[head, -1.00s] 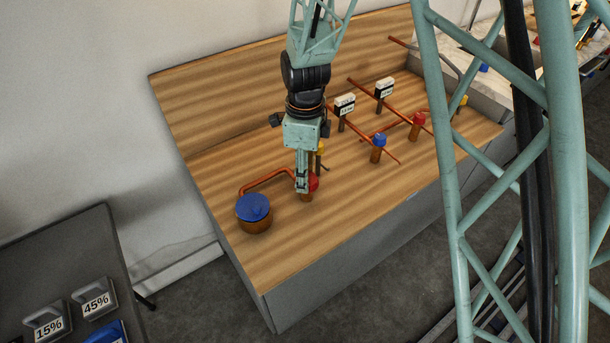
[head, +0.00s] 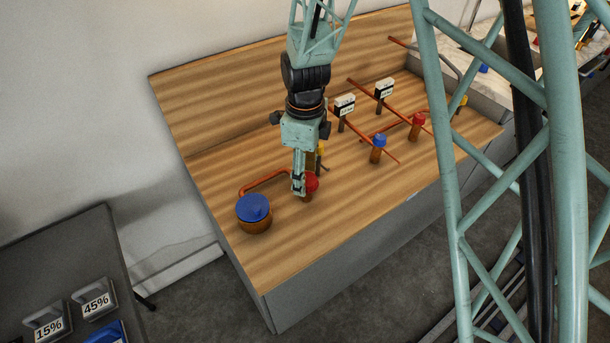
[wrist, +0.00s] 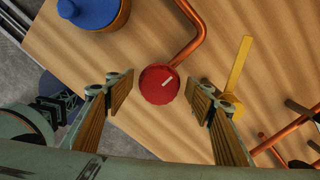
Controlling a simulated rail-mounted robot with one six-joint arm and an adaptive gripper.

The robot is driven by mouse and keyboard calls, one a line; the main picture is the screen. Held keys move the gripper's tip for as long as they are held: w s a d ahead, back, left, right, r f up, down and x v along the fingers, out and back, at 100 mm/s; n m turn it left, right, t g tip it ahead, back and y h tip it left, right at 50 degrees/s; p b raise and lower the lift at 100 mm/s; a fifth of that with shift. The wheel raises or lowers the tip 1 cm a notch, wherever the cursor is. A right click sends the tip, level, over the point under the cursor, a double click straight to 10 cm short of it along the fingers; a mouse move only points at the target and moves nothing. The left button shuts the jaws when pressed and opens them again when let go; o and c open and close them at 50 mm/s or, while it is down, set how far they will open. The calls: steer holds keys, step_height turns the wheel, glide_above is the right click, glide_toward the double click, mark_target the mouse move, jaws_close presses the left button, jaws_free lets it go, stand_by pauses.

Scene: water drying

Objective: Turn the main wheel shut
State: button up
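In the wrist view the red wheel (wrist: 158,85) shows between the two fingers, with a gap on both sides. My gripper (head: 298,191) is open and points down at it; in the head view its fingers partly cover the wheel. The wrist view shows both wood-coloured finger pads (wrist: 158,93) spread and empty. I cannot tell how far above the wheel the fingertips are. No label shows which wheel is the main one.
A larger blue-topped pot-shaped fitting (head: 254,209) stands left of the red wheel, joined to a copper pipe (head: 265,181). A yellow lever (wrist: 239,62) is close to the right finger. A blue valve (head: 378,142), another red valve (head: 417,120) and white meters (head: 344,105) stand further right.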

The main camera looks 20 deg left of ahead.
steer(key=shift+r, duration=0.2)
step_height(320, 180, up, 12)
steer(key=shift+f, duration=0.15)
stand_by(0.9)
stand_by(0.5)
